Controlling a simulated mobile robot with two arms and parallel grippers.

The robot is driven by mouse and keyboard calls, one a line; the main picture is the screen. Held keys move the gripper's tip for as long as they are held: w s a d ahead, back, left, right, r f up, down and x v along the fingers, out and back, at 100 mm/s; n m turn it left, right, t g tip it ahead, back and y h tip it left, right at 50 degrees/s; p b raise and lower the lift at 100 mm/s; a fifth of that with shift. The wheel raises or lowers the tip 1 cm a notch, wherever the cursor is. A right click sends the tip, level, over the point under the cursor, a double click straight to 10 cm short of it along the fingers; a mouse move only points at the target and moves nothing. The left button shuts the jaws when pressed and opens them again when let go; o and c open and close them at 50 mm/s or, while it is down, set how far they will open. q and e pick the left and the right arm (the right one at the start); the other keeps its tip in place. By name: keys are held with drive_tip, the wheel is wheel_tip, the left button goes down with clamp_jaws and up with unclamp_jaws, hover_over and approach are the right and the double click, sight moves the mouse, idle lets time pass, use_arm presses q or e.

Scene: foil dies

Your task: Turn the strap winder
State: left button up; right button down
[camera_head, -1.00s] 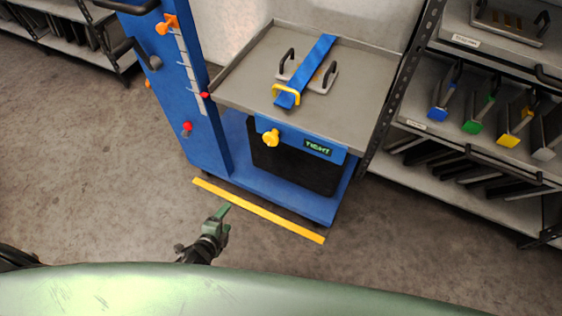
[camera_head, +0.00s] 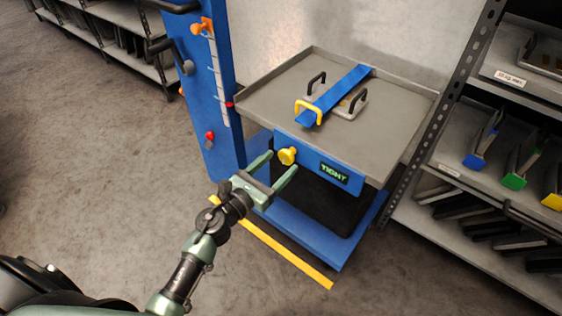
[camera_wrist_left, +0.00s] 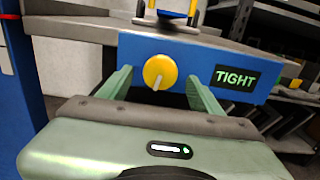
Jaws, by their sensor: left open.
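The strap winder is a yellow knob (camera_head: 287,156) on the blue front panel (camera_head: 312,162) of the cart. It also shows in the left wrist view (camera_wrist_left: 160,72), with a pale mark on its lower part. A display (camera_head: 334,174) to its right reads TIGHT. My left gripper (camera_head: 278,166) is open in front of the knob. In the wrist view its two green fingers stand left and right of the knob, a little below it; I cannot tell whether they touch it. A blue strap (camera_head: 340,91) lies over a die plate with black handles on the tray. My right gripper is out of view.
The grey tray (camera_head: 392,125) has a raised rim above the panel. A blue post (camera_head: 212,100) with knobs and a lever stands left. Shelves (camera_head: 482,205) with dies stand right. A yellow floor line (camera_head: 270,240) runs before the cart.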

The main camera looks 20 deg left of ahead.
use_arm(q)
drive_tip(key=shift+w+d, duration=0.25)
drive_tip(key=shift+w, duration=0.45)
drive_tip(key=c, duration=1.4)
drive_tip(key=shift+n, duration=0.3)
